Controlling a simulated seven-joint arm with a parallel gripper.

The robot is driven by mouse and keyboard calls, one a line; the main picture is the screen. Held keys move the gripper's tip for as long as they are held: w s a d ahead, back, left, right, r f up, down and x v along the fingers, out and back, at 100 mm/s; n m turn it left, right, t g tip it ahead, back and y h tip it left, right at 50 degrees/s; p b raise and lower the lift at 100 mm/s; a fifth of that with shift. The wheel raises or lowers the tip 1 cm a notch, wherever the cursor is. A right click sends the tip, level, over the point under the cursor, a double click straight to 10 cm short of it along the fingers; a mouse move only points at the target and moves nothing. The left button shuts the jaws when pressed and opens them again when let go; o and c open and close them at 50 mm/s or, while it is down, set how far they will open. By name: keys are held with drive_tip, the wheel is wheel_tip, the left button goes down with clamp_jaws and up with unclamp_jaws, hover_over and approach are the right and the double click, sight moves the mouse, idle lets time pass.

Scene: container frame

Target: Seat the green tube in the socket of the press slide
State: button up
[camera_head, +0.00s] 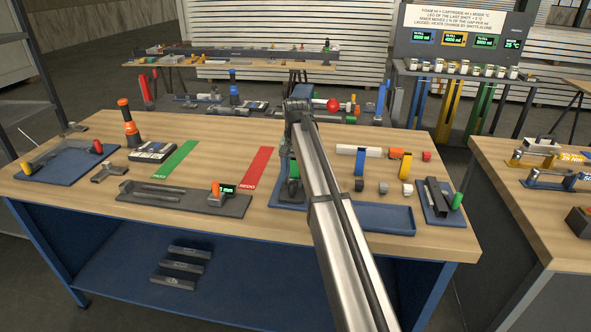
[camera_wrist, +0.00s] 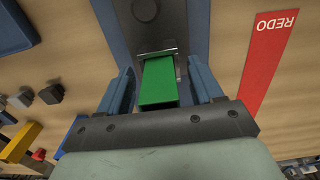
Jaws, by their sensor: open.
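The green tube (camera_wrist: 158,82) lies between the two blue fingers of my gripper (camera_wrist: 160,92) in the wrist view. A small gap shows on each side, so the fingers are open around it. The tube's far end meets a thin metal edge at the dark part of the press (camera_wrist: 160,22); I cannot tell how deep it sits in the socket. In the head view, the press (camera_head: 299,104) stands behind my arm, with a red ball (camera_head: 333,104) on its lever. A bit of green (camera_head: 293,169) shows low in front of the press. My arm hides most of the gripper.
A red REDO strip (camera_head: 257,167) and a green strip (camera_head: 175,160) lie left of the press. A blue tray (camera_head: 385,219) and small coloured parts lie to the right. A dark grey fixture (camera_head: 180,200) is at the front. The wood between the strips is clear.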

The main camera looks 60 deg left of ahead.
wheel_tip(320, 180, up, 14)
idle(0.6)
drive_tip(key=shift+f, duration=0.1)
idle(0.4)
